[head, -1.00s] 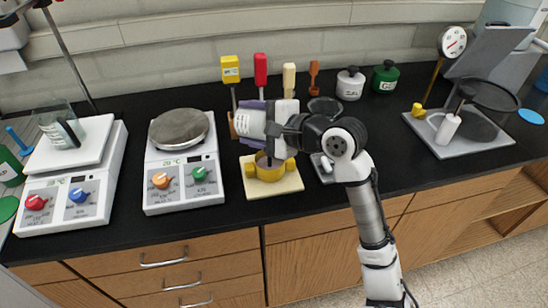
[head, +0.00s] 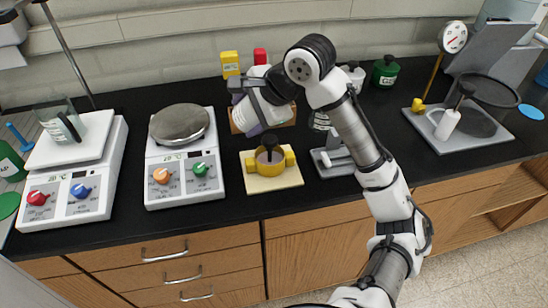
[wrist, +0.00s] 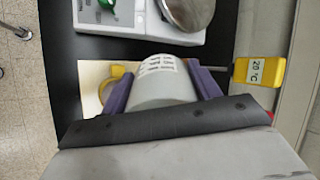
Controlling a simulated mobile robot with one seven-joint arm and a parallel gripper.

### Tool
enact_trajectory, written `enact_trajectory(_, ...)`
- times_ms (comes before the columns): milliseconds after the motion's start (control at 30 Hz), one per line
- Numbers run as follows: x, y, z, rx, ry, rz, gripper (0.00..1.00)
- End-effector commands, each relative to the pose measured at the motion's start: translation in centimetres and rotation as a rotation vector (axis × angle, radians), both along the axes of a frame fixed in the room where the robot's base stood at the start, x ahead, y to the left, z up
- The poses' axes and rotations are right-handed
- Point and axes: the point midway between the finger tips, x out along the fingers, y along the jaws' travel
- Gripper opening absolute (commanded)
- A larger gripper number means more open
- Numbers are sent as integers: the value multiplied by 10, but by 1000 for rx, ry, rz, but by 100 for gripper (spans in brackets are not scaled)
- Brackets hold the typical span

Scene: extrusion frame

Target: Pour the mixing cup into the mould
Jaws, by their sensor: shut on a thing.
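The mixing cup is a pale grey-white cup with a printed label (head: 246,113); it also shows large in the wrist view (wrist: 168,82). My gripper (head: 247,114) is shut on it, with one purple finger on each side of the cup. The cup is tilted, behind and above the mould in the head view; its mouth and contents are hidden. The mould is a yellow ring with two side lugs (head: 290,156) on a cream board (head: 273,183). A dark knob-like piece stands at its middle, and greyish material shows inside. A yellow part of the mould shows beside the cup in the wrist view (wrist: 117,72).
A hotplate (head: 182,178) stands left of the mould, and a second one with a beaker (head: 60,122) is farther left. Behind the cup is a rack with a yellow-handled tool (head: 230,62). A grey plate (head: 332,163) lies right of the mould.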

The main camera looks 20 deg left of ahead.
Motion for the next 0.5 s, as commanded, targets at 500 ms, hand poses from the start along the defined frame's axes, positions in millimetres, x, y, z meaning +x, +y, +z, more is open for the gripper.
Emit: enact_trajectory(500, 6, 32, -51, -435, 87, 1, 37)
